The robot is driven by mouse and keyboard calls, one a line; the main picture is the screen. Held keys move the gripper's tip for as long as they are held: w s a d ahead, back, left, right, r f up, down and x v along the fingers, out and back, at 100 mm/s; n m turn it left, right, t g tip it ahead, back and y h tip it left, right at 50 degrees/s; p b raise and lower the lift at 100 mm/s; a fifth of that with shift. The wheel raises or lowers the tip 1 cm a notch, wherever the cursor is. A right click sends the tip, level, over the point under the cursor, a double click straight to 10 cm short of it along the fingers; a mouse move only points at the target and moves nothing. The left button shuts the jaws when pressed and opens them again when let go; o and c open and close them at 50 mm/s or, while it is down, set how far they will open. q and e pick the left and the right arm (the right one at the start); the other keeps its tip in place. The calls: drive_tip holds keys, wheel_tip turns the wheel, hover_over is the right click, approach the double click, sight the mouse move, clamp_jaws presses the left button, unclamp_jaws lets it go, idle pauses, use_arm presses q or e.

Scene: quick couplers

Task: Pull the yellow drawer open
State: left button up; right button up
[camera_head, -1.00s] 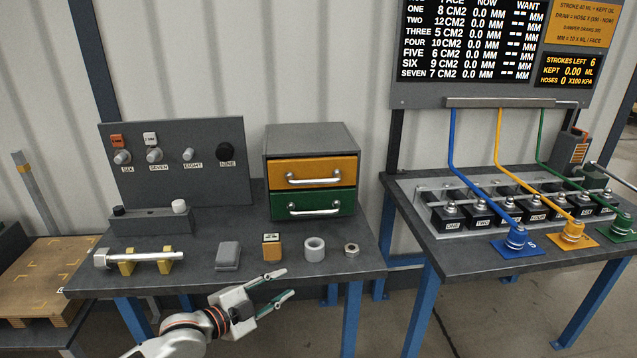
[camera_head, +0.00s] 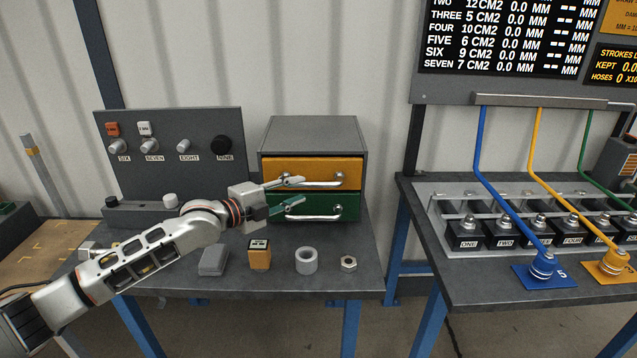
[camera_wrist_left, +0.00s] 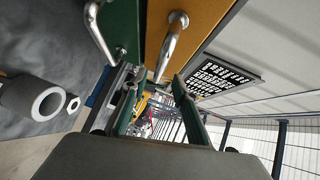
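The yellow drawer (camera_head: 337,169) is the upper one in a grey cabinet (camera_head: 315,133) and appears shut. Its silver bar handle (camera_head: 325,184) runs across its front. The green drawer (camera_head: 345,208) below also appears shut. My left gripper (camera_head: 298,190) is open and empty in front of the left part of the drawers, its upper finger near the left end of the yellow handle. In the left wrist view, the yellow handle (camera_wrist_left: 172,45) lies ahead, its near end around the gap between the fingertips (camera_wrist_left: 157,82); I cannot tell whether they touch. My right gripper is not in view.
On the bench front stand a grey block (camera_head: 213,261), an orange block (camera_head: 259,257), a grey ring (camera_head: 307,261) and a nut (camera_head: 348,263). A coupler table (camera_head: 470,270) stands right.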

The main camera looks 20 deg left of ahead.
sight(310, 186)
use_arm(q)
drive_tip(key=x, duration=0.6)
drive_tip(key=shift+w+d+f, duration=0.1)
drive_tip(key=shift+w+d, duration=0.15)
drive_tip(key=shift+w, duration=0.05)
clamp_jaws()
